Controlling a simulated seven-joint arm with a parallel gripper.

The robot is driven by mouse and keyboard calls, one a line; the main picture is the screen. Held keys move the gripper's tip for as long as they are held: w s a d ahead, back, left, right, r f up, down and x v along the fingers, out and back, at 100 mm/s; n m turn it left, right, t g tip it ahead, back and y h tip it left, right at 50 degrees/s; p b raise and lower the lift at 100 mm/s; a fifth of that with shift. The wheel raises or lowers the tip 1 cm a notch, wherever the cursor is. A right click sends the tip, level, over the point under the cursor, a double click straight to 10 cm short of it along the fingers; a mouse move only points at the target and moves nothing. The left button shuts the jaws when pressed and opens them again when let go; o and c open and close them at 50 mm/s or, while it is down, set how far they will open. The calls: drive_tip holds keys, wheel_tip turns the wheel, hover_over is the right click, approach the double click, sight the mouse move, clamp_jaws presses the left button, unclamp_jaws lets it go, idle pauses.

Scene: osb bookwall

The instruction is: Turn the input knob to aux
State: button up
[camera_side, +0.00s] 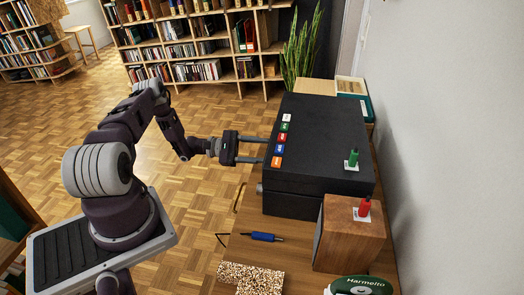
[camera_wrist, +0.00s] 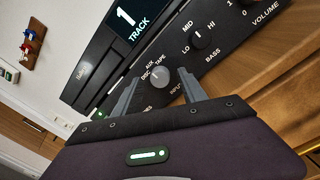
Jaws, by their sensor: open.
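The input knob (camera_wrist: 159,77) is a small, round, light grey knob on the black front panel of a stereo unit (camera_wrist: 183,60). AUX, TAPE and DISC are printed around it; the lettering below is partly hidden by my gripper. I cannot tell where its pointer is set. My gripper (camera_wrist: 159,76) is open, with one finger at the left and one at the right of the knob in the wrist view; contact is not clear. In the side view my gripper (camera_side: 267,150) points at the front of the black unit (camera_side: 325,125), whose knobs are hidden there.
A bass knob (camera_wrist: 197,41) and a volume knob (camera_wrist: 247,15) sit farther right on the panel. A display (camera_wrist: 128,20) reads "1 TRACK". On the unit stands a green piece (camera_side: 352,158); a red one (camera_side: 364,207) stands on a wooden box (camera_side: 345,240). A blue-handled tool (camera_side: 262,237) lies nearby.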

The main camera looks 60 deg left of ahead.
drive_tip(key=v, duration=0.6)
drive_tip(key=shift+s+a, duration=0.2)
